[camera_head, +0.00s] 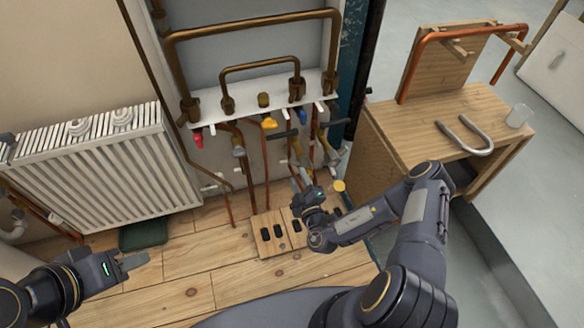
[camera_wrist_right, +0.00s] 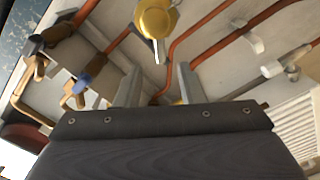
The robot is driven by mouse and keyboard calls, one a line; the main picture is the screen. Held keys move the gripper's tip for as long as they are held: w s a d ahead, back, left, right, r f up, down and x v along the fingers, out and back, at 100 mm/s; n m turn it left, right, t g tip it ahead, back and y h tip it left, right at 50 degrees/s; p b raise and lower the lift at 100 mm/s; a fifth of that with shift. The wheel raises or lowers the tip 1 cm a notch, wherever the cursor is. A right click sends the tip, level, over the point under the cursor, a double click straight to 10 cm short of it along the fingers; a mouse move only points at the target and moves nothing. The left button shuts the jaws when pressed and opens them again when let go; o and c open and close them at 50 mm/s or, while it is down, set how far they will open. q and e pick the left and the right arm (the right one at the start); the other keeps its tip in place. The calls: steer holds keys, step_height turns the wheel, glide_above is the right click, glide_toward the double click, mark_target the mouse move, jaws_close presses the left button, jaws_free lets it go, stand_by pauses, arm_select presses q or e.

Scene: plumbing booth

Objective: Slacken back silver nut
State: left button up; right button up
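Copper pipes with valves and fittings rise below the white shelf (camera_head: 245,104) in the head view. A greyish fitting (camera_head: 238,151) sits on a pipe left of the yellow valve (camera_head: 269,123). A silver fitting (camera_wrist_right: 272,69) shows at the right of the right wrist view. I cannot tell which part is the back silver nut. My right gripper (camera_head: 302,180) is in front of the lower pipes; its fingers (camera_wrist_right: 158,86) are apart, with nothing clearly held between them. My left gripper (camera_head: 134,262) hangs over the wooden floor, away from the pipes; its finger gap is not clear.
A white radiator (camera_head: 100,165) stands at the left. A wooden bench (camera_head: 400,125) at the right carries a grey U-shaped pipe (camera_head: 465,140) and a clear cup (camera_head: 518,115). A wooden block with dark slots (camera_head: 268,247) lies on the floor.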

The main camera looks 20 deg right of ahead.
mark_target(293, 165)
steer(key=w+b, duration=0.1)
steer(key=w, duration=0.6)
steer(key=shift+w+a+b, duration=0.2)
steer(key=shift+w+b, duration=0.05)
steer(key=shift+b, duration=0.1)
jaws_close()
